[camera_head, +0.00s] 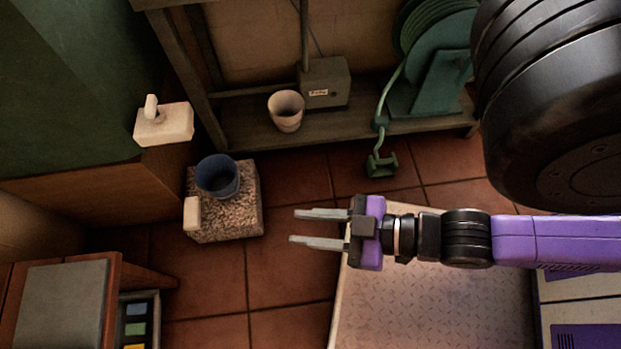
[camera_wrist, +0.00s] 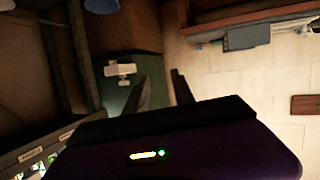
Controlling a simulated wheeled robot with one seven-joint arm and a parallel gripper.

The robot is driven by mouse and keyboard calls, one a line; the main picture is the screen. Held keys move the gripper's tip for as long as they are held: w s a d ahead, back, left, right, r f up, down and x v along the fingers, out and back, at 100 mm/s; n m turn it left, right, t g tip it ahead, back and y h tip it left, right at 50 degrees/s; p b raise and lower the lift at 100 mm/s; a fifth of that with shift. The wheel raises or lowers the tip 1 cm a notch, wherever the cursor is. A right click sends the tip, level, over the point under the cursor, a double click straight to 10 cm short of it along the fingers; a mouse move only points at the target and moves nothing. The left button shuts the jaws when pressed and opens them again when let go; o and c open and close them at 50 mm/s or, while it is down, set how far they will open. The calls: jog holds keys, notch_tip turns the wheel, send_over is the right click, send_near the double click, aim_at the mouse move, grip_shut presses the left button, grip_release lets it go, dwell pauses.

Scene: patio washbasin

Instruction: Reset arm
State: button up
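My gripper (camera_head: 320,228) is in the middle of the head view, at the end of my purple and black arm. Its two grey fingers point left and stand apart with nothing between them. It is over the tiled floor, just left of a pale metal-topped surface (camera_head: 430,310). In the wrist view my gripper (camera_wrist: 158,88) shows two dark fingers with a gap between them and no object held.
A blue cup (camera_head: 218,177) stands on a pebbled block (camera_head: 230,222) left of my gripper. A white cup (camera_head: 286,111) stands on a wooden shelf (camera_head: 250,137) behind. A white dispenser-like thing (camera_head: 165,125) is at upper left. A green hose reel (camera_head: 435,75) is at the back.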

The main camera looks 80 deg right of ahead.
jog(key=r, duration=0.1)
jog(key=r+m, duration=0.1)
jog(key=r, duration=0.1)
jog(key=shift+s+d+t, duration=0.15)
jog(key=shift+d+t, duration=0.05)
jog(key=shift+t, duration=0.2)
jog(key=shift+r, duration=0.1)
notch_tip(320, 180, up, 28)
jog(key=p, duration=2.8)
